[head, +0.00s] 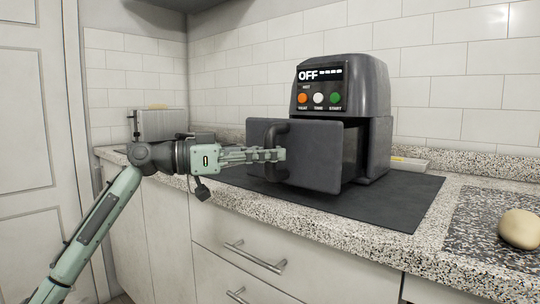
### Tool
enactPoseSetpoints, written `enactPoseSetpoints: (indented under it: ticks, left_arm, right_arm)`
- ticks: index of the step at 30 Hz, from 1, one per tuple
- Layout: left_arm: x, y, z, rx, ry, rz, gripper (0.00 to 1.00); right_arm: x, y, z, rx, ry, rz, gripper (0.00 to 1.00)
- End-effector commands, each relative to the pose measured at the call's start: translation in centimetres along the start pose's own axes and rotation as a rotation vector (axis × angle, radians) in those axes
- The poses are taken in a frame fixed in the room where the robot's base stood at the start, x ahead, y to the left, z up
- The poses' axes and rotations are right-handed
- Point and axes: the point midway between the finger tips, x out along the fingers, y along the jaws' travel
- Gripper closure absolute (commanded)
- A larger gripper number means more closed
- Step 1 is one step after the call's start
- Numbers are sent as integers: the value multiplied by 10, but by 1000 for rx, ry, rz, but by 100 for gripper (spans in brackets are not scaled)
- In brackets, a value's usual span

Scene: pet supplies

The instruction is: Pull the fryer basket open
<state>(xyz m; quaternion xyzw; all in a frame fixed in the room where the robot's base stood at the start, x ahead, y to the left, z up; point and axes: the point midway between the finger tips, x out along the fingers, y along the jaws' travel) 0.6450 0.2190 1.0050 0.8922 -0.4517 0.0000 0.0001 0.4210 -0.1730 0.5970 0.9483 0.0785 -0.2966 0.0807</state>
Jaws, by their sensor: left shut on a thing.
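The black air fryer (368,88) stands on a dark mat on the counter. Its panel reads OFF above orange, white and green buttons. The fryer basket (318,158) juts forward out of the body, with a dark gap between its front and the body. The basket handle (270,140) is an upright dark bar on its front. My left gripper (276,155) reaches in from the left and is shut on the handle, with its fingertips at the bar's lower half. My right gripper is not in view.
The dark mat (400,210) lies on the speckled counter (450,225). A round beige object (519,229) is at the right edge. A grey metal box (158,122) stands at the back left. Drawers with a bar handle (254,257) are below the counter.

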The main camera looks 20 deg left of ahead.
Motion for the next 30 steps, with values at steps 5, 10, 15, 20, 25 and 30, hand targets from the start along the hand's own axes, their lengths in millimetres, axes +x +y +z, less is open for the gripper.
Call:
enactPoseSetpoints:
  ticks: [5,10,15,20,25,30]
  left_arm:
    - [0,0,0,0,0,0,67]
    - [0,0,0,0,0,0,58]
    - [0,0,0,0,0,0,58]
    - [-12,-1,0,-2,-1,-1,58]
    - [-44,-1,2,-2,-3,-3,58]
    - [-81,-1,1,-2,-2,-3,58]
  right_arm:
    - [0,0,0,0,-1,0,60]
    - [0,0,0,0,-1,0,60]
    - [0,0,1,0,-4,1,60]
    - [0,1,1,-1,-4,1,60]
    - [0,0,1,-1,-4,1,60]
    - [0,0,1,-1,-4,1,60]
